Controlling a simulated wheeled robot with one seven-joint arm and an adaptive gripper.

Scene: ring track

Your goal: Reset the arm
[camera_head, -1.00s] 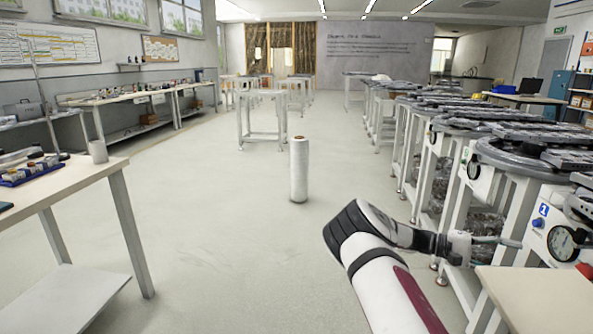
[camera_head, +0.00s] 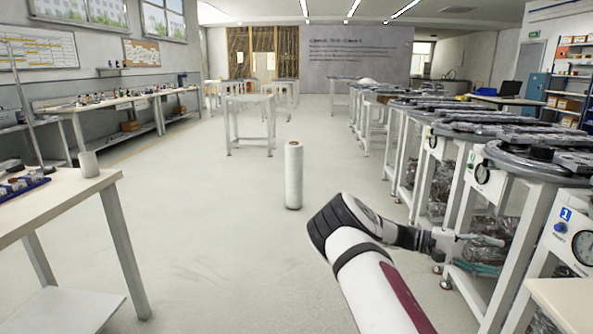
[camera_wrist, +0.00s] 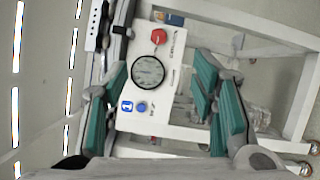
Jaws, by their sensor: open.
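My arm reaches from the lower middle of the head view toward the right. My gripper (camera_head: 484,252) is at its end, small, with teal fingers, in front of the legs of the ring-track stands. In the wrist view my gripper (camera_wrist: 160,108) is open, teal pads wide apart, with nothing held. Between and beyond the fingers shows a white panel with a round gauge (camera_wrist: 148,72), a red knob (camera_wrist: 159,37) and a blue button (camera_wrist: 141,107).
A row of ring-track stands (camera_head: 512,160) fills the right side, close to my gripper. A white roll (camera_head: 293,175) stands on the floor ahead. A workbench (camera_head: 62,200) with a cup (camera_head: 88,164) is at left. Open floor lies between.

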